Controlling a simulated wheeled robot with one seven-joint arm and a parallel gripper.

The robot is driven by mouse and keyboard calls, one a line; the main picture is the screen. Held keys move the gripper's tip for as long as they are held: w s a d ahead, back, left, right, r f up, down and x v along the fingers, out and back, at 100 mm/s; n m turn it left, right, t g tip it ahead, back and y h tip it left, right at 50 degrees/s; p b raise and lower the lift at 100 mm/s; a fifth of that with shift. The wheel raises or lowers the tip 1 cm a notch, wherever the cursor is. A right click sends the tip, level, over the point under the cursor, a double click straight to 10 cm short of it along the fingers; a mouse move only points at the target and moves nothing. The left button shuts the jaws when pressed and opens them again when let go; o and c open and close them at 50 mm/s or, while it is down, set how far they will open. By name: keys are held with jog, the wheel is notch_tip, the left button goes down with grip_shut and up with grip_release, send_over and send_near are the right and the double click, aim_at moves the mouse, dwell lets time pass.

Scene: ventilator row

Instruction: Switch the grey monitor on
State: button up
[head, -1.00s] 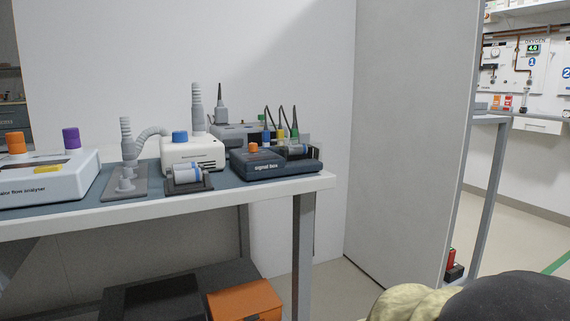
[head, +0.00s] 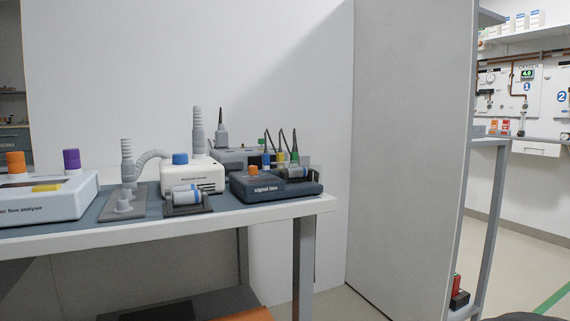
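No screen that I can clearly call the grey monitor shows. A low grey device (head: 229,155) stands at the back of the bench, behind the white unit and the signal box, which hide much of it. Its front and any switch on it are hidden, and I cannot tell whether it is the monitor. My gripper is not in view.
The bench (head: 270,213) carries a flow analyser (head: 45,203), a white unit with a blue knob (head: 180,158), a dark signal box (head: 262,188) and a grey stand (head: 124,205). A partition (head: 410,140) stands right of the bench. Floor shows beyond it.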

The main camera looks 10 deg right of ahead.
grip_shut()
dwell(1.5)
